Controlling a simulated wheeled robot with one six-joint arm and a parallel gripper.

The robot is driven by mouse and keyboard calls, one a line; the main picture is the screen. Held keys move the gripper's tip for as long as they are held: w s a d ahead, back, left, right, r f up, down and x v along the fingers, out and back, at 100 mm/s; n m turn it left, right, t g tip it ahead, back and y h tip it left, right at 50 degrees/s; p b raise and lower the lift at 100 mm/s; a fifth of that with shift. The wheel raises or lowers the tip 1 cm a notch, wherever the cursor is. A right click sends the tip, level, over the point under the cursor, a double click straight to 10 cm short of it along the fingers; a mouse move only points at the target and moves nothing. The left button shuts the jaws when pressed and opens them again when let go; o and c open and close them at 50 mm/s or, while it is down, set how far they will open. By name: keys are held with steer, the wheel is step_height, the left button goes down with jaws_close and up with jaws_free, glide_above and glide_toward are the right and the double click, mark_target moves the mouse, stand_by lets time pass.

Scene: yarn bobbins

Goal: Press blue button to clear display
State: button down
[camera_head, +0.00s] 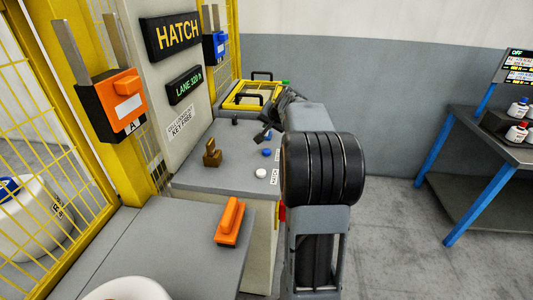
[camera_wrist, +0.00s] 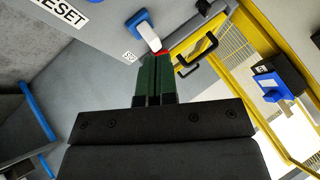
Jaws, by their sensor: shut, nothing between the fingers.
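A blue button (camera_head: 266,152) sits on the grey console top, between a small dark knob and a white button (camera_head: 261,173). In the wrist view a blue round part (camera_wrist: 95,1) shows at the top edge beside a RESET label. My gripper (camera_wrist: 156,58) has its green fingers together and empty. It is over the far right part of the console, apart from the blue button. In the head view my arm hides the fingers for the most part. The tips are close to a small red part (camera_wrist: 161,52) in the wrist view; contact cannot be told.
A brass-coloured block (camera_head: 211,153) stands on the console. An orange handle (camera_head: 229,221) lies on the nearer surface. A yellow-framed hatch (camera_head: 243,101) with black handles is at the back. HATCH (camera_head: 178,35) and LANE signs hang on the panel. A bench (camera_head: 483,135) stands right.

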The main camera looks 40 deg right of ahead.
mark_target(268, 150)
steer(key=shift+f+b, duration=2.65)
steer(key=shift+f, duration=0.95)
steer(key=shift+f+b, duration=0.35)
steer(key=shift+b, duration=0.15)
steer(key=shift+f+b, duration=0.5)
steer(key=shift+f, duration=0.05)
steer(key=shift+r, duration=0.2)
steer(key=shift+r+p, duration=0.7)
steer(key=shift+r, duration=0.05)
steer(key=shift+r, duration=0.1)
step_height(268, 150, up, 5)
steer(key=p, duration=0.4)
